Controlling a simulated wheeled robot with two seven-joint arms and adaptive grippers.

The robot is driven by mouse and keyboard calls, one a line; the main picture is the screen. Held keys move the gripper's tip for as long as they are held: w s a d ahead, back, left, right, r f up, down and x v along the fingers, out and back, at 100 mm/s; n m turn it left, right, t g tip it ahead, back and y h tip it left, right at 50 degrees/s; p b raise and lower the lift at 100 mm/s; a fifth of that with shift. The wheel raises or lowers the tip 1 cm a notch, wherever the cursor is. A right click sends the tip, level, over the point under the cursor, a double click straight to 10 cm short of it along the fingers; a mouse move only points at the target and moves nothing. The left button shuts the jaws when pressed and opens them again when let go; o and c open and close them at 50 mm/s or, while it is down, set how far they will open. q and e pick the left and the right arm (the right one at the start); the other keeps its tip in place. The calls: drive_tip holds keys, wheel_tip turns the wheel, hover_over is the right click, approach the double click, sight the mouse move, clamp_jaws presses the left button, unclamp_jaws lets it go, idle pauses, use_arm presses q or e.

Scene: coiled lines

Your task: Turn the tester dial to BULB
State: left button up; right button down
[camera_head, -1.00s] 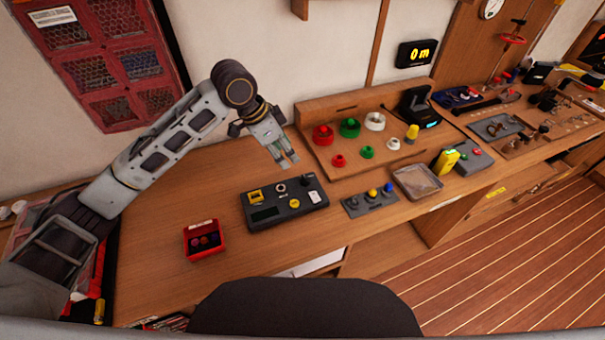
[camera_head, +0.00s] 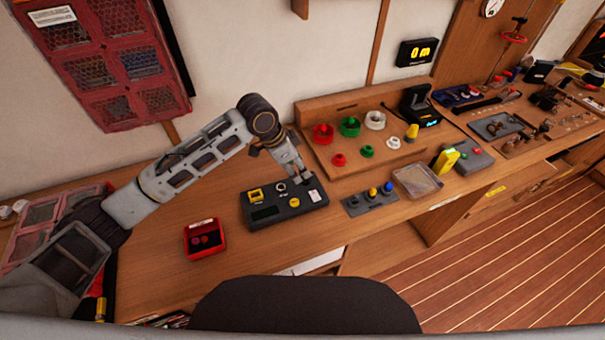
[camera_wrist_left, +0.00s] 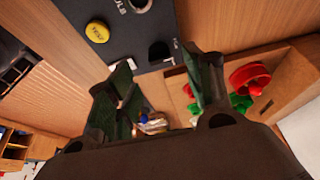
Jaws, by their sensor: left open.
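The tester (camera_head: 268,222) is a dark box on the bench with a yellow button, a metal ring, a yellow square part and a white patch. In the left wrist view its panel (camera_wrist_left: 205,20) shows a yellow TEST button (camera_wrist_left: 97,32) and a metal ring beside partly cut-off lettering. A black round knob (camera_wrist_left: 160,50), apparently the dial, lies just beyond and between the open fingertips; its setting is unreadable. My left gripper (camera_head: 298,177) is open, pointing down over the tester's far right part, where it largely hides the knob. Contact cannot be told. My right gripper is not in view.
A red bin (camera_head: 204,240) stands left of the tester. Red, green and white rings sit on a wooden board (camera_head: 345,170) behind.

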use_arm(q)
drive_tip(key=shift+x, duration=2.55)
drive_tip(key=c, duration=1)
